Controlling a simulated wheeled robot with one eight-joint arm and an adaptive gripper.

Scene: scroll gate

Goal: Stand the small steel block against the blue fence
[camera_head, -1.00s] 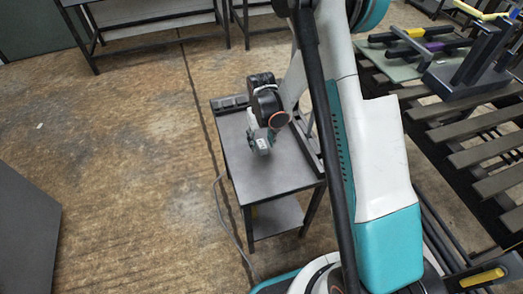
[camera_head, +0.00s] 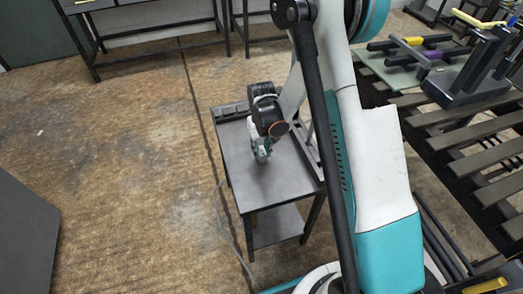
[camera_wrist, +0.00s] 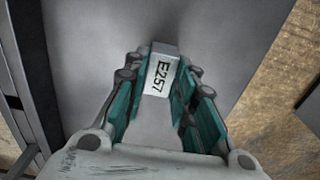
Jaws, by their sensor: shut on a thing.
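My gripper (camera_wrist: 155,92) is shut on a small grey steel block (camera_wrist: 161,74) marked E257, its teal-lined fingers on either side. The block's labelled face and far end show in the wrist view. In the head view my gripper (camera_head: 261,152) is over the small dark table (camera_head: 282,182). The block is too small and covered there to make out, and I cannot tell whether it touches the tabletop. I cannot make out a blue fence in either view.
A dark raised strip (camera_head: 229,111) runs along the table's far edge. At the right, a slatted bench (camera_head: 470,155) carries a pale green plate (camera_head: 392,66) with dark bars, marked yellow and purple, and a dark stand (camera_head: 465,85). Open floor lies left of the table.

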